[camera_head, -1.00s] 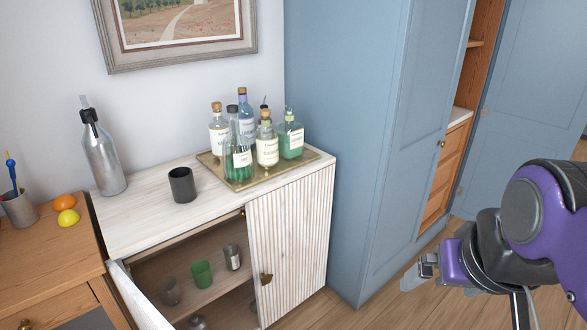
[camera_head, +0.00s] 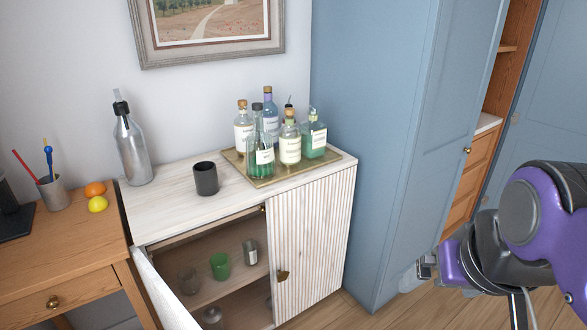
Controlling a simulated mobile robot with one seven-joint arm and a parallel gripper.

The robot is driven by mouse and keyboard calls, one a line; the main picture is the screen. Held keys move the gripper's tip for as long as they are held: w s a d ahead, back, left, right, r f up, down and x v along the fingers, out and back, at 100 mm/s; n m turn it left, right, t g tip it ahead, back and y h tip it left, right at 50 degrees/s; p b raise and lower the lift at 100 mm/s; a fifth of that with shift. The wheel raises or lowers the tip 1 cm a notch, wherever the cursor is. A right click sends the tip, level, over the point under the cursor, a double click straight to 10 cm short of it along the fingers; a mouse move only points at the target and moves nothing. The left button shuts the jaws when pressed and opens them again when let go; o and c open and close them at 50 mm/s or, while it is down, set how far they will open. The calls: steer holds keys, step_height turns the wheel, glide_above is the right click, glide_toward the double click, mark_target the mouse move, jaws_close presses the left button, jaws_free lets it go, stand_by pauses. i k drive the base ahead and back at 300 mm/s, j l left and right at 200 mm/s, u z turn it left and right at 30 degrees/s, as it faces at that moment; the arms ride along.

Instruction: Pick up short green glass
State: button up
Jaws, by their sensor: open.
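The short green glass (camera_head: 220,265) stands upright on the upper shelf inside the white cabinet, seen through its open left door. A dull clear glass (camera_head: 189,281) stands to its left and a silvery cup (camera_head: 250,252) to its right. My gripper (camera_head: 426,267) is at the lower right, in front of the blue cupboard, empty and well away from the glass. Its jaws are small in view and partly hidden by my purple wrist.
The open left door (camera_head: 163,290) and the closed ribbed right door (camera_head: 312,243) flank the opening. A tray (camera_head: 330,156) of several bottles, a dark cup (camera_head: 206,179) and a siphon bottle (camera_head: 132,146) stand on top. A wooden desk (camera_head: 70,245) stands left.

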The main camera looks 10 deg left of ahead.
mark_target(219, 262)
steer(key=u, duration=1.2)
steer(key=i+l+u, duration=0.1)
steer(key=l, duration=0.25)
steer(key=i+l, duration=0.1)
steer(key=l, duration=0.3)
steer(key=l+u, duration=0.15)
steer(key=l, duration=0.2)
steer(key=i, duration=0.05)
